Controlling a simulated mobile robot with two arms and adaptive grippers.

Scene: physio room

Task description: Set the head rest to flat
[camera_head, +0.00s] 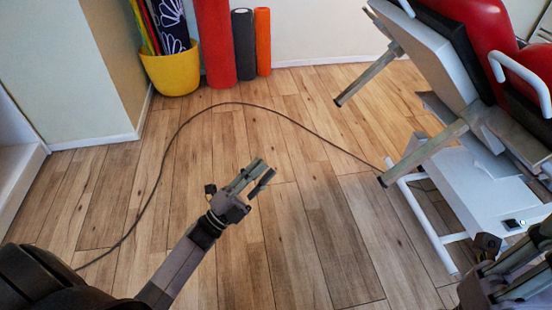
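A treatment table with red padding (452,22) stands at the upper right, cut off by the frame edge. A red padded section with a white curved handle (522,78) slopes at an angle. I cannot tell for certain which section is the head rest. My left gripper (267,168) is over the bare floor, left of the table and apart from it. Its two fingers are spread with a gap between them, and it is empty.
The white table base (478,190) and grey legs (425,152) stand at the right. A black cable (160,172) curves across the wooden floor to the base. A yellow pot (172,72) and upright rolls (214,45) stand by the back wall. The middle floor is otherwise clear.

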